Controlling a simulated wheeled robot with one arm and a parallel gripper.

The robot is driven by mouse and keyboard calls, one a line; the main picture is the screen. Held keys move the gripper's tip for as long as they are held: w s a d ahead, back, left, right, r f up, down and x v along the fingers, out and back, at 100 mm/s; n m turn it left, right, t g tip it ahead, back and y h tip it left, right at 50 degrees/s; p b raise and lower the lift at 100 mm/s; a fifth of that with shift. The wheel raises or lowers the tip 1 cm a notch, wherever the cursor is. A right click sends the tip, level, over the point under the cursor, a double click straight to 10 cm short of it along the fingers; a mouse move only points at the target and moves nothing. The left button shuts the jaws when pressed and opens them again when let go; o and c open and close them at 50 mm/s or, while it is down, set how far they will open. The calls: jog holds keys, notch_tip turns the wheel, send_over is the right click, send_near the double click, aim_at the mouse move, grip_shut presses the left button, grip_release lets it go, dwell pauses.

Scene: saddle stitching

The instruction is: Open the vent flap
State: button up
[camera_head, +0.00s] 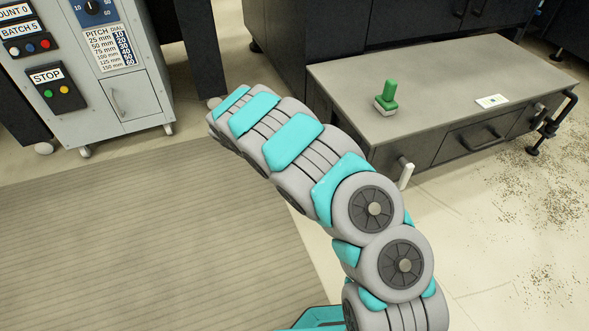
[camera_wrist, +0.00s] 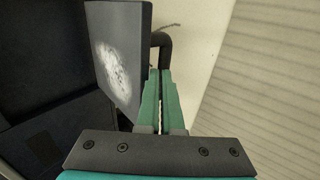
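In the wrist view, my gripper (camera_wrist: 162,72) shows as two green fingers lying close together, shut, with only a thin line between them. A dark bent bar (camera_wrist: 163,42), like a handle, curves just beyond the fingertips. Its lower end is hidden behind them, so I cannot tell if they touch it. A dark panel (camera_wrist: 118,60) with a pale smear stands left of the fingers and looks like the vent flap. It sticks out from a dark body at far left. In the head view my gripper is hidden behind my arm, and no vent flap is clearly visible.
A grey control cabinet (camera_head: 97,100) stands at the upper left. A grey bench (camera_head: 435,82) with drawers holds a green stamp-like object (camera_head: 387,98) and a white card (camera_head: 491,101). A ribbed mat (camera_head: 130,240) covers clear floor at left. Scraps litter the floor at right.

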jog(key=o, duration=0.6)
jog(key=shift+d+r, duration=0.1)
jog(key=shift+d, duration=0.2)
jog(key=shift+w, duration=0.1)
jog(key=s+a+r, duration=0.1)
jog(key=s+a, duration=0.1)
jog(key=a, duration=0.6)
jog(key=shift+s+a+r+b, duration=0.25)
jog(key=shift+s+b, duration=0.05)
jog(key=shift+s, duration=0.05)
jog(key=shift+f, duration=0.1)
dwell(0.4)
jog(key=v, duration=0.8)
jog(key=shift+p, duration=0.45)
